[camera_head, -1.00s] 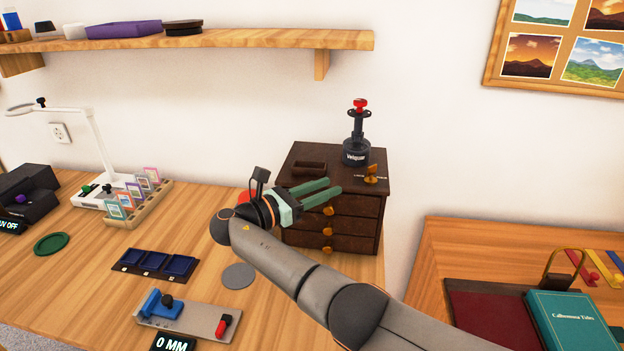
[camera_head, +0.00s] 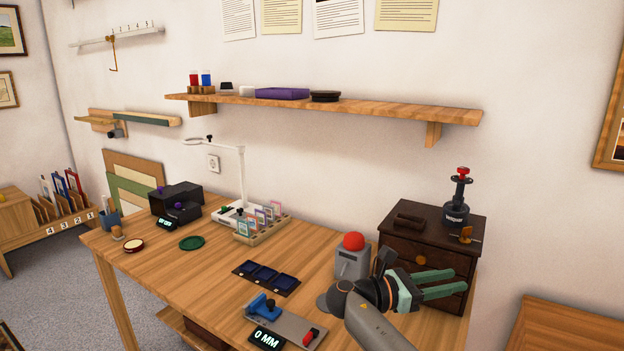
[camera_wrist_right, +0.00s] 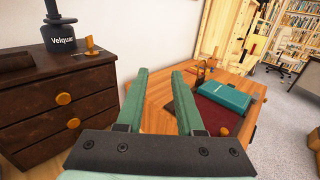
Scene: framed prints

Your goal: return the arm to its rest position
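My right gripper (camera_head: 437,286) has green fingers and reaches in from the lower right in the head view. It is in front of the dark wooden drawer cabinet (camera_head: 408,247) at the right end of the table. In the right wrist view its two fingers (camera_wrist_right: 158,85) are spread apart with nothing between them. The cabinet (camera_wrist_right: 90,101) stands to the left of the fingers there. My left gripper is not in view.
A grey box with a red button (camera_head: 352,262) stands beside my right wrist. The table (camera_head: 190,275) holds a blue-clamped gauge (camera_head: 285,325), dark blue trays (camera_head: 266,277) and a lamp (camera_head: 240,180). A second table (camera_wrist_right: 160,95) with a teal book (camera_wrist_right: 226,97) lies beyond the fingers.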

